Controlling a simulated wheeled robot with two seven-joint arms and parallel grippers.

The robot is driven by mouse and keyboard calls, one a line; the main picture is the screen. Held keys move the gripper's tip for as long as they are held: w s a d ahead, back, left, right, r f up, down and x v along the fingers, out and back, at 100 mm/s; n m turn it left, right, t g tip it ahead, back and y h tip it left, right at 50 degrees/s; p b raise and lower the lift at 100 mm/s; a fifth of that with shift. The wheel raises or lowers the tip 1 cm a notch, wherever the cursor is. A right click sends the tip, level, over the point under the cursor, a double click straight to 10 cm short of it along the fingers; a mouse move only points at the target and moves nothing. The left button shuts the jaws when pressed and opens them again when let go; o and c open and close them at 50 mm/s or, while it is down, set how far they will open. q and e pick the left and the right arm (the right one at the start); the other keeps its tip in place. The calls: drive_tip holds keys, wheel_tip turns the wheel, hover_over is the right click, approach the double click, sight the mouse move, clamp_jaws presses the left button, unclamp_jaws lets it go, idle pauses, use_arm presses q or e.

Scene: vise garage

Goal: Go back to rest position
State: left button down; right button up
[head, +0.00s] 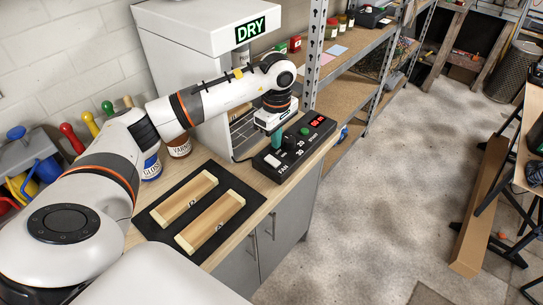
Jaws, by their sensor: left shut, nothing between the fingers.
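My left arm reaches in from the left, across the bench. My left gripper (276,138) points down over the black control box (300,150) marked FAN, with its fingertips close to the box's left part. The fingers are shut and hold nothing. I cannot tell whether they touch the box. The box has a green button, a white switch and a red lit display. My right gripper is not in view.
Behind the arm stand a white cabinet (190,50) marked DRY and jars of varnish (179,147) and gloss (152,168). A metal shelf (350,70) stands to the right. The floor (400,170) beyond is largely clear.

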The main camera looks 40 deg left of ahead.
use_arm(q)
drive_tip(key=shift+r, duration=0.35)
